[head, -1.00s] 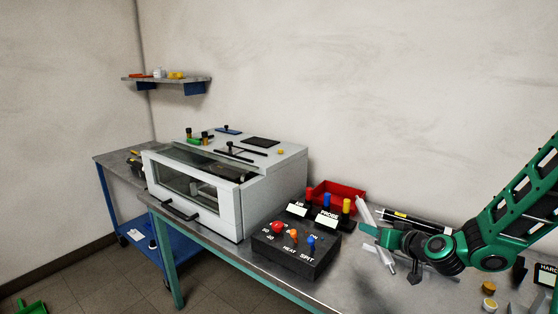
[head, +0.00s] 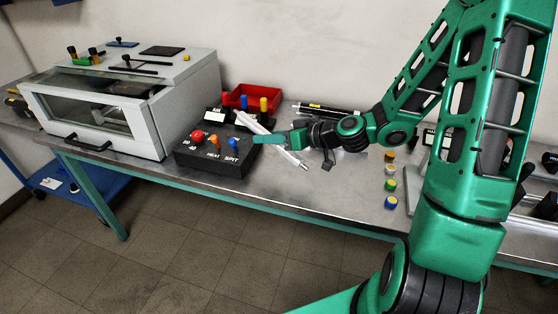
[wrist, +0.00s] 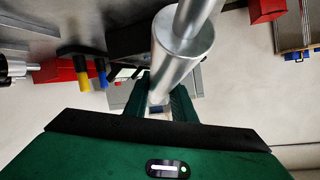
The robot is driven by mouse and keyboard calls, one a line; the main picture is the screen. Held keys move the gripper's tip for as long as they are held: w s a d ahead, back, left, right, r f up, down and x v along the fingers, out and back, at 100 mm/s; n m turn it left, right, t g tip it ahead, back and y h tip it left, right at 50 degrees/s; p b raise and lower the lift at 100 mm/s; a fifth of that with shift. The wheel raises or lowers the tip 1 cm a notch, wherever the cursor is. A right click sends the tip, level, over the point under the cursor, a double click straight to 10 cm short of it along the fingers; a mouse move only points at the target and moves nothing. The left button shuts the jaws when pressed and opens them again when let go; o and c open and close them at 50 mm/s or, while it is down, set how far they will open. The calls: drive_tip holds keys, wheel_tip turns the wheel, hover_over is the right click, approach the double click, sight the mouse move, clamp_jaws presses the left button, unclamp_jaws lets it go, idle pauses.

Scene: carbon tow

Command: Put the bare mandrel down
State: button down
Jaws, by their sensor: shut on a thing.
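The bare mandrel is a pale silver rod with a thinner end. In the head view the mandrel (head: 293,158) slants from upper left to lower right through my gripper (head: 276,138). My gripper is shut on it, and it looks held above the metal bench, though the exact gap cannot be told. In the wrist view the mandrel (wrist: 180,55) fills the middle, with a thick section and a narrower shaft running off the top edge. The gripped part is partly hidden by the fingers.
A black control box (head: 215,150) with coloured knobs stands just left of the mandrel. A red bin (head: 243,96) and a black tube (head: 325,112) lie behind. Coloured caps (head: 390,186) sit to the right. The white oven (head: 140,100) is at left. Bare bench (head: 240,189) shows in front.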

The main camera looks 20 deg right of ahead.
drive_tip(key=s+a+r+n+g+y, duration=0.3)
drive_tip(key=s+a, duration=0.3)
drive_tip(key=s, duration=0.2)
drive_tip(key=shift+s+a+n+g, duration=0.2)
drive_tip(key=shift+a+n+g, duration=0.05)
drive_tip(key=shift+n+g, duration=0.5)
drive_tip(key=shift+r, duration=0.1)
drive_tip(key=w+d+f, duration=0.2)
drive_tip(key=d, duration=0.1)
drive_tip(key=w+d+f, duration=0.2)
drive_tip(key=d, duration=0.1)
drive_tip(key=w+d+f, duration=0.2)
drive_tip(key=d+f, duration=0.1)
drive_tip(key=d, duration=0.1)
drive_tip(key=shift+f, duration=1.8)
drive_tip(key=shift+f, duration=0.15)
drive_tip(key=c, duration=1.5)
unclamp_jaws()
